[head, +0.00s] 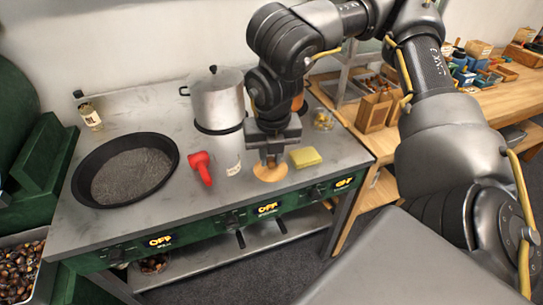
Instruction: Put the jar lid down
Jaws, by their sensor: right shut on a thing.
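The jar lid (270,174) is a round, tan, wood-coloured disc at the front of the grey stove top, in the head view. My right gripper (269,160) points down and is shut on the lid, with its fingers at the lid's upper side. I cannot tell whether the lid touches the stove top. A pale jar (230,158) with a label stands just left of the gripper; its top is partly hard to make out. My left gripper is not in view.
A red tool (202,168) lies left of the jar and a yellow sponge (305,157) lies right of the lid. A wide black pan (88,187), a steel pot (218,98) and a bottle (90,115) stand on the stove top (215,200). A wooden bench (480,104) is at right.

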